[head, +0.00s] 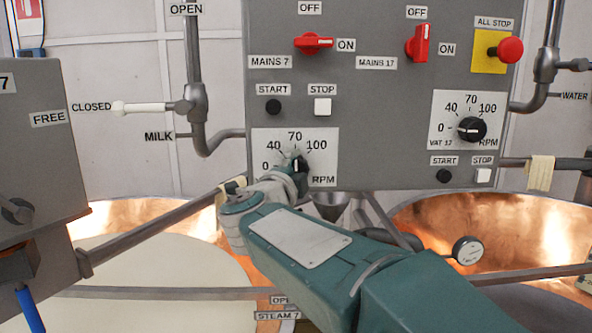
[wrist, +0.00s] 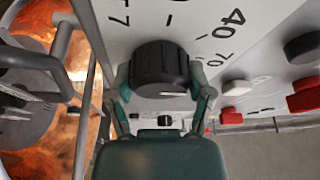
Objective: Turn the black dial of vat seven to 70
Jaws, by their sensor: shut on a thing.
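The black dial of vat seven (head: 297,161) is on the white RPM plate (head: 323,136) at the lower left of the grey panel. The plate is marked 0, 40, 70 and 100. My gripper (head: 293,176) reaches it from below and hides part of it. In the wrist view the ribbed dial (wrist: 160,66) fills the space between the two fingers of my gripper (wrist: 161,82), which are shut on its sides. A white line shows low on the dial's right in the wrist view. I cannot read its exact setting.
Above the plate are a black START button (head: 273,107) and a white STOP button (head: 322,107). The red MAINS 7 switch (head: 314,43) points towards ON. A second black dial (head: 472,129) on the right points near 0. Pipes and copper vats (head: 480,225) lie below.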

